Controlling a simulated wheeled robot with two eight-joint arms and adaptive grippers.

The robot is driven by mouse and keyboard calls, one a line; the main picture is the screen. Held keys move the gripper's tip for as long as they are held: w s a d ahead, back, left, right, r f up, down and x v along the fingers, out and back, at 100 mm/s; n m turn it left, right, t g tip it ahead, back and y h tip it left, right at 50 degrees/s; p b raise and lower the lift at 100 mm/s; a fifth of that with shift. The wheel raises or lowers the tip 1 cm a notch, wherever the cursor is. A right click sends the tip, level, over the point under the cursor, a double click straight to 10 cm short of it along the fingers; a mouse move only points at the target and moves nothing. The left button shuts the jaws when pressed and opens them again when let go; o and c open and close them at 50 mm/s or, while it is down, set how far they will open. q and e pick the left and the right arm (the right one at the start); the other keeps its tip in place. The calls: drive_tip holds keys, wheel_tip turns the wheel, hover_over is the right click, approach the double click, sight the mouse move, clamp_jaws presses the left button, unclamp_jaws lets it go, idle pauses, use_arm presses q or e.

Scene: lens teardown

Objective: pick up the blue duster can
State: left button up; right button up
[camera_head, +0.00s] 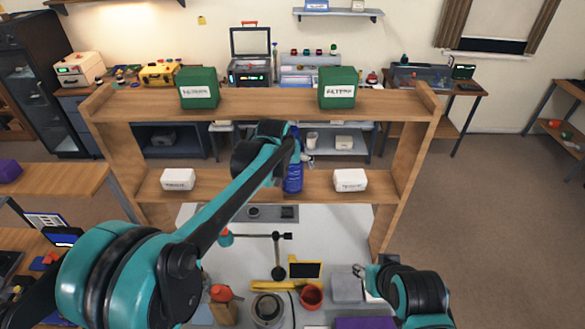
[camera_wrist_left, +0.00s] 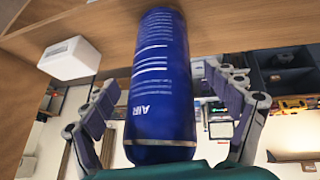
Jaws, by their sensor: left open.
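The blue duster can (camera_head: 293,178) stands upright on the middle shelf board in the head view, partly hidden by my left arm. In the left wrist view the blue duster can (camera_wrist_left: 162,85) looks upside down, with white lettering reading AIR. My left gripper (camera_wrist_left: 168,88) is open, with one finger on each side of the can; a gap shows between each finger and the can. In the head view my left gripper (camera_head: 290,148) is mostly hidden at the can's upper part. My right gripper (camera_head: 366,276) is low on the right over the workbench, its fingers too small to judge.
White boxes (camera_head: 178,179) (camera_head: 350,180) stand on the same board (camera_head: 225,187), left and right of the can. Green boxes (camera_head: 198,88) (camera_head: 337,88) stand on the top board. The workbench (camera_head: 335,225) below holds an orange-red cup (camera_head: 312,295) and other tools.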

use_arm(q)
drive_tip(key=c, duration=1.7)
drive_tip(key=shift+r, duration=0.15)
